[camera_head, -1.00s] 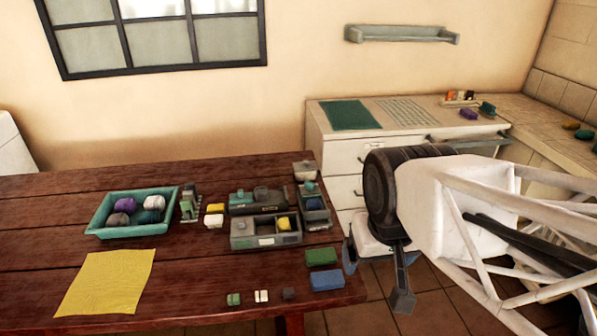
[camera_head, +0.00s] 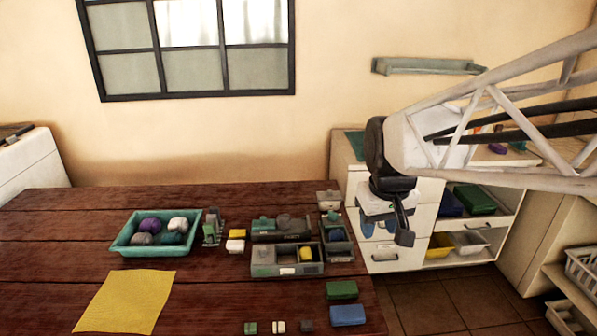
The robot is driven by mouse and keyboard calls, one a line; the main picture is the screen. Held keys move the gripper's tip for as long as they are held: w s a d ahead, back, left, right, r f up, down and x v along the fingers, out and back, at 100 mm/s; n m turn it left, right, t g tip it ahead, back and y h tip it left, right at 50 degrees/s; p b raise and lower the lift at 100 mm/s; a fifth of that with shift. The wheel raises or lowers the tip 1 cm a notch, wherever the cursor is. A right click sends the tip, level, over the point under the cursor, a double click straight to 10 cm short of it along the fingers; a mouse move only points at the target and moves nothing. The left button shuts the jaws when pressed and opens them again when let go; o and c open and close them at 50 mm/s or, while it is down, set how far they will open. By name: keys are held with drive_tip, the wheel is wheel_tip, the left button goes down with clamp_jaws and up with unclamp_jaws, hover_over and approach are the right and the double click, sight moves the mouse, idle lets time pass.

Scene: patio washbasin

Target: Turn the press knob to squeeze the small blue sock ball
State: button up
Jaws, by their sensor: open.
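A small upright grey-green device (camera_head: 212,228), possibly the press, stands just right of the teal tray. Its knob is too small to make out. The teal tray (camera_head: 122,243) holds several rolled balls, among them a purple ball (camera_head: 150,227), a whitish one (camera_head: 178,225) and a dark teal one (camera_head: 171,239). I cannot pick out the small blue sock ball for certain; a bluish item (camera_head: 337,235) lies in a narrow grey holder at the table's right. My gripper (camera_head: 386,226) is open and empty, pointing down beyond the table's right edge, apart from everything on it.
A grey divided box (camera_head: 270,270) with a yellow ball (camera_head: 306,254) stands right of centre. Green (camera_head: 342,290) and blue (camera_head: 348,315) blocks lie near the right edge. A yellow cloth (camera_head: 125,300) lies front left. A white cabinet with shelves (camera_head: 470,215) stands behind my arm.

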drive_tip(key=w+f+n, duration=0.1)
drive_tip(key=w+n, duration=0.1)
drive_tip(key=w, duration=1.2)
drive_tip(key=n+g, duration=0.2)
drive_tip(key=n, duration=0.2)
hover_over(333, 212)
drive_tip(key=f, duration=2.3)
drive_tip(key=shift+s, duration=0.35)
drive_tip(key=shift+w+f, duration=0.3)
drive_tip(key=shift+f, duration=0.1)
drive_tip(key=shift+f, duration=3.9)
